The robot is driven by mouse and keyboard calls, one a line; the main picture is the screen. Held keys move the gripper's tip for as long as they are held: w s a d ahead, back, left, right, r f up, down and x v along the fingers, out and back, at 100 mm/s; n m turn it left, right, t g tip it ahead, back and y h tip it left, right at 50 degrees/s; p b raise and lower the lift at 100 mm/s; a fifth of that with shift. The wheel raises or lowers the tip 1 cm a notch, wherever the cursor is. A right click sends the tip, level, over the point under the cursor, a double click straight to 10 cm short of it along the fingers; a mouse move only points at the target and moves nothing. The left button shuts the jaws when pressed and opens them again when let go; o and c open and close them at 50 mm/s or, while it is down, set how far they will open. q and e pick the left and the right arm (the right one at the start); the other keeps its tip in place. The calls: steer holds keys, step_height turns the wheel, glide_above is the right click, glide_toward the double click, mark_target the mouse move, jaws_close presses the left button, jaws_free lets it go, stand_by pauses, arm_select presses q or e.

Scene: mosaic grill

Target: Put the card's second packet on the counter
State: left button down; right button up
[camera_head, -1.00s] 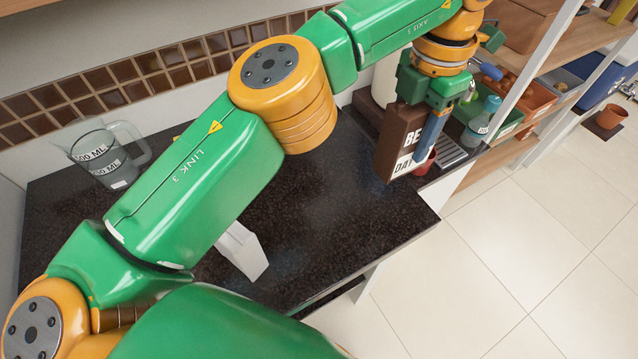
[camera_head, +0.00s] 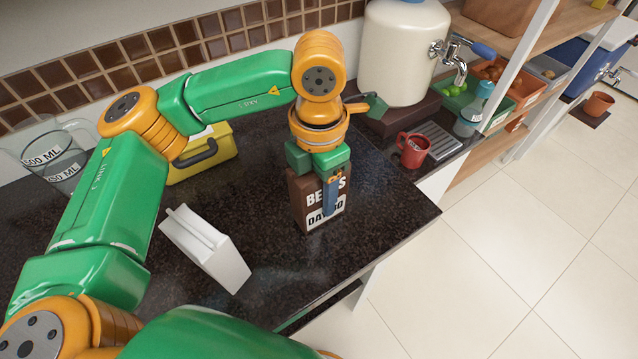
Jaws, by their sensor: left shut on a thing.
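A brown packet (camera_head: 302,207) with a white label, its lettering partly covered, is held upright in my left gripper (camera_head: 332,190). The gripper is shut on it from above, with a blue finger across its front. The packet is over the dark speckled counter (camera_head: 375,235), near the front edge; I cannot tell whether its base touches. A white folded card-like stand (camera_head: 222,262) is on the counter to the left of the packet; no writing shows on the side I see. My right gripper is not in view.
A yellow case (camera_head: 212,158) with a dark handle is behind the stand. A clear measuring jug (camera_head: 60,165) is at the left. A red mug (camera_head: 413,152), drip tray (camera_head: 440,140) and white dispenser (camera_head: 403,50) are at the back right. Counter right of the packet is clear.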

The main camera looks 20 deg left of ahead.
arm_select(q)
steer(key=c, duration=0.7)
jaws_free()
steer(key=shift+f, duration=0.1)
steer(key=o, duration=0.5)
steer(key=shift+r, duration=0.5)
step_height(320, 180, up, 12)
steer(key=shift+s+f+p, duration=0.1)
steer(key=shift+f+p, duration=0.15)
steer(key=shift+p, duration=0.15)
steer(key=shift+f, duration=0.1)
